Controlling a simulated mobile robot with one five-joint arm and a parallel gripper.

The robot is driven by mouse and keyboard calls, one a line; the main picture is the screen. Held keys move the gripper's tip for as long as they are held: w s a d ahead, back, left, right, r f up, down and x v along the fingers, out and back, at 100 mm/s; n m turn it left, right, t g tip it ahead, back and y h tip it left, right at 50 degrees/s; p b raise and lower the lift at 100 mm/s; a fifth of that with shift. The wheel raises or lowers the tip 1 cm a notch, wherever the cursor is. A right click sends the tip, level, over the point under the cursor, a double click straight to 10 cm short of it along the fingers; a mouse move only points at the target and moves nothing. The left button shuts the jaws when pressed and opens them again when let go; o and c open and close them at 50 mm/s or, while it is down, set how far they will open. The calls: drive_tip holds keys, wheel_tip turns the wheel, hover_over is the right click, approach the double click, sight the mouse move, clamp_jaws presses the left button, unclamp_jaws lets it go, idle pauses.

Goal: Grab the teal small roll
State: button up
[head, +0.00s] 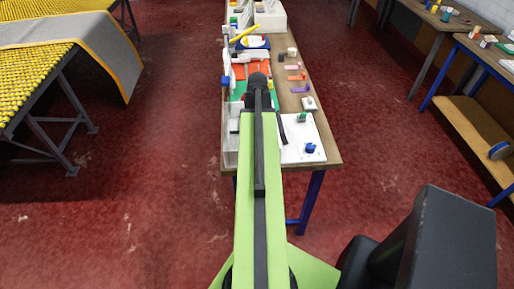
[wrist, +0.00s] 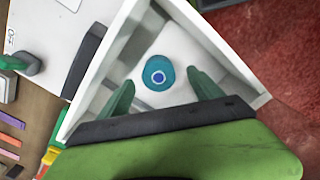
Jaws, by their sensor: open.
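The teal small roll (wrist: 157,66) stands on the floor of a white open box (wrist: 237,57) in the wrist view, its blue ring-shaped core facing the camera. My gripper (wrist: 161,81) is open, with one green finger on each side of the roll in the picture. No contact shows between the fingers and the roll, and the height gap is hard to tell. In the head view my arm hides the roll and the gripper; a strip of the white box (head: 231,150) shows left of the arm.
The box walls stand close around the fingers. A white board (head: 302,150) beside the box carries a blue spool (head: 310,148) and a green spool (head: 302,117). Several small items lie farther back on the table (head: 322,128). Red floor (head: 160,200) is open at left.

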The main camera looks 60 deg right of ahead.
wheel_tip(320, 180, down, 4)
drive_tip(key=b, duration=0.3)
drive_tip(key=shift+d+f, duration=0.15)
drive_tip(key=shift+f, duration=0.05)
drive_tip(key=shift+r, duration=0.2)
